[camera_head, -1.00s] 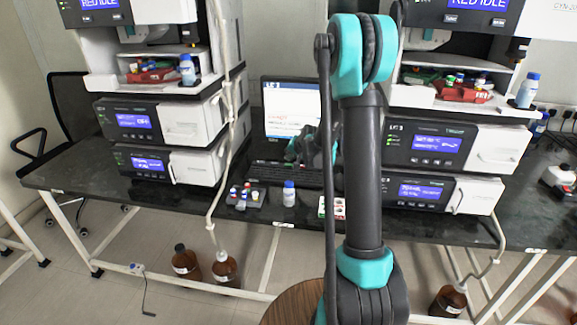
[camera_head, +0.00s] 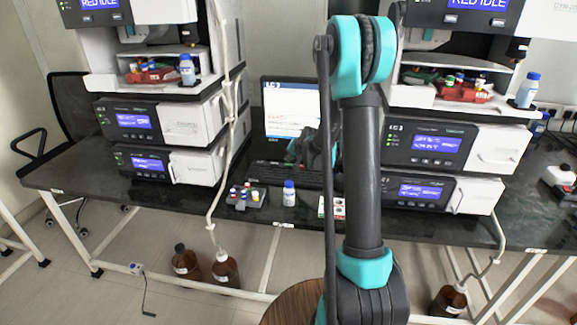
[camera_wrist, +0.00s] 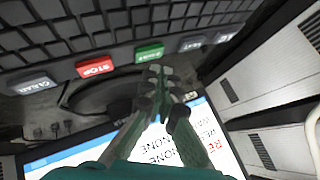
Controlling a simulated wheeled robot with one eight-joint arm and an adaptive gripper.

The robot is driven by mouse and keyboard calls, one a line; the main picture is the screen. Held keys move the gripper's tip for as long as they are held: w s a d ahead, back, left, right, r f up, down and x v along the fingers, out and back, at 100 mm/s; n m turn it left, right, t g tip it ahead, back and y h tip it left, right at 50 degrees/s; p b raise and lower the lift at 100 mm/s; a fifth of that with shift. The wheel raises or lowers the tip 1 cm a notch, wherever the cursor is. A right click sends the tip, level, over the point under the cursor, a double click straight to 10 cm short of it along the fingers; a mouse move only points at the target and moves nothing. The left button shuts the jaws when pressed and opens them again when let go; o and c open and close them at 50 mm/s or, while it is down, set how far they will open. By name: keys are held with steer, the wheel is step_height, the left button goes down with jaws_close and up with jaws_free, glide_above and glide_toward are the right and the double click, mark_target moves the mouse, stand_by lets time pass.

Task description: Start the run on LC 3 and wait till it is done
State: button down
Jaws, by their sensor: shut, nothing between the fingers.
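The LC 3 computer screen (camera_head: 291,105) stands on the bench between two instrument stacks, with its keyboard (camera_head: 285,173) in front. The right stack's module (camera_head: 427,143) also carries an LC 3 label. In the wrist view, a green key (camera_wrist: 149,52) sits beside a red STOP key (camera_wrist: 95,67) on the keyboard edge. My gripper (camera_wrist: 158,78) is shut and empty, its fingertips right by the green key; I cannot tell whether they touch it. In the head view my gripper (camera_head: 308,148) is dark and partly hidden by my arm. The screen (camera_wrist: 185,145) shows partly hidden text.
The left stack (camera_head: 170,125) flanks the screen. Brown bottles (camera_head: 225,270) stand on the floor.

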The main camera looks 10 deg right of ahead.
mark_target(289, 165)
steer(key=shift+f, duration=0.15)
stand_by(0.5)
steer(key=shift+f, duration=0.25)
steer(key=shift+f, duration=0.4)
stand_by(0.7)
steer(key=shift+r, duration=0.85)
steer(key=shift+r, duration=2.5)
stand_by(2.7)
